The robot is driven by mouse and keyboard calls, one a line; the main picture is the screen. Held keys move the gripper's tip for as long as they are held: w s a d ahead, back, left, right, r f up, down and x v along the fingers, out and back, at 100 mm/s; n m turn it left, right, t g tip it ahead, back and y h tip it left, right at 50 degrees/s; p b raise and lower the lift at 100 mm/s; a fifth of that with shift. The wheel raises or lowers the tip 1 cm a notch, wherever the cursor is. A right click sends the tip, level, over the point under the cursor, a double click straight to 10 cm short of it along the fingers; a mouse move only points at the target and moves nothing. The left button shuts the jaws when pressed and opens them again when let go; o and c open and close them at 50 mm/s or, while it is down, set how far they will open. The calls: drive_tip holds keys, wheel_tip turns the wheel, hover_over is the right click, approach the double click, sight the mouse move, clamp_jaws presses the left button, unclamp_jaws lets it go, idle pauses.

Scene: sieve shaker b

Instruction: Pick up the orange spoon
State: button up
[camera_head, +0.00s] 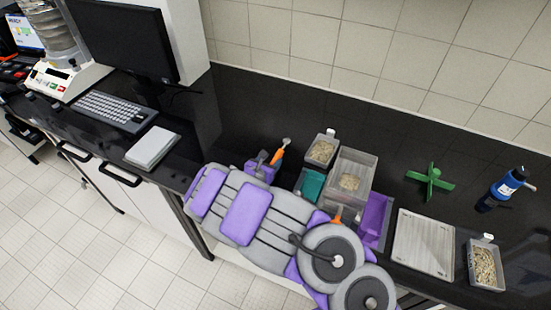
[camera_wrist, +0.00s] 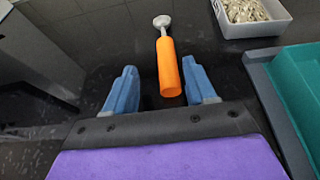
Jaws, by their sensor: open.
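The orange spoon (camera_wrist: 167,66) has a thick orange handle and a metal head pointing away from me in the wrist view. In the head view, its orange handle (camera_head: 277,155) shows just beyond my gripper. My gripper (camera_wrist: 161,86) is open, with one blue finger left of the handle and one right of it. The near end of the handle lies between the fingers, closer to the right one, with a gap to the left one. I cannot tell whether the right finger touches it.
A grey bin of pale pieces (camera_head: 322,150) and a teal tray (camera_head: 311,184) stand close on the right. Further right are a clear container (camera_head: 352,172), a purple tray (camera_head: 375,218) and a green cross-shaped piece (camera_head: 430,182). The black counter left of the spoon is clear.

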sight(276, 156)
drive_tip(key=w, duration=0.1)
drive_tip(key=w+d+f, duration=0.1)
drive_tip(key=w+d, duration=0.1)
drive_tip(key=shift+w+d+f+b, duration=0.15)
drive_tip(key=shift+w+d+b, duration=0.1)
drive_tip(key=shift+w+b, duration=0.1)
drive_tip(key=shift+a, duration=0.1)
drive_tip(key=shift+a, duration=0.1)
drive_tip(key=shift+c, duration=0.2)
drive_tip(key=shift+a, duration=0.2)
drive_tip(key=c, duration=0.3)
drive_tip(key=shift+d, duration=0.35)
clamp_jaws()
drive_tip(key=shift+a, duration=0.1)
